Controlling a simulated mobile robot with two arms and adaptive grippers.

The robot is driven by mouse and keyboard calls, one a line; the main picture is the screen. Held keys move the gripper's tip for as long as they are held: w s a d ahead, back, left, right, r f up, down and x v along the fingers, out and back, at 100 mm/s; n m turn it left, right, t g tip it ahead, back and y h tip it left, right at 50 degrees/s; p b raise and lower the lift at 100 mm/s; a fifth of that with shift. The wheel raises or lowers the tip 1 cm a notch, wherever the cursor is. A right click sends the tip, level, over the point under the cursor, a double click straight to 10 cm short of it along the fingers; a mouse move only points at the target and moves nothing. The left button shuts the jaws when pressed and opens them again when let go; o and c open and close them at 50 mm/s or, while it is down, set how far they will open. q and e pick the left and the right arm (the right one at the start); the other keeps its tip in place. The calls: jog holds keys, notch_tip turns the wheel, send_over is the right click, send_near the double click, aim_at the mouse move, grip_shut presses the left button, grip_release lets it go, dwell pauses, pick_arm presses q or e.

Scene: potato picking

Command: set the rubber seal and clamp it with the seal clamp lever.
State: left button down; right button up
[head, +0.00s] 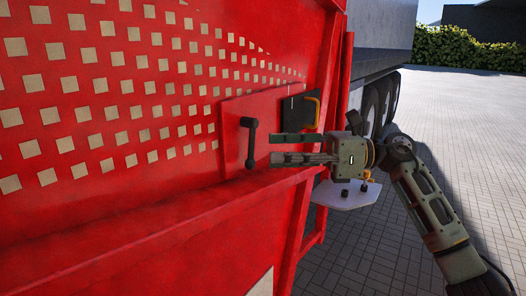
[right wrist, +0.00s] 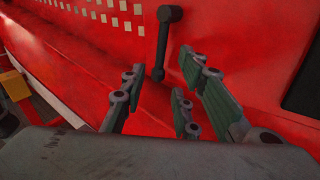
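The seal clamp lever (head: 249,140), a dark grey handle with a knob at each end, sticks up from a red plate on the red machine wall. It also shows upright in the right wrist view (right wrist: 163,45), beyond the fingers. My right gripper (head: 275,148) is open and empty. Its fingers point left at the lever in the head view, apart from it by a small gap. In the right wrist view the lever lies between the lines of the left and right fingers. I cannot make out a rubber seal. My left gripper is out of view.
A black panel with a yellow handle (head: 312,110) is right behind my right gripper. A pale shelf (head: 345,198) with small dark knobs juts out below it. A red ledge (head: 150,215) runs under the lever. Open paving (head: 470,130) lies to the right.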

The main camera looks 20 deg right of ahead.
jog(key=shift+p+x, duration=0.5)
jog(key=shift+x, duration=1.7)
jog(key=shift+c, duration=0.5)
grip_shut()
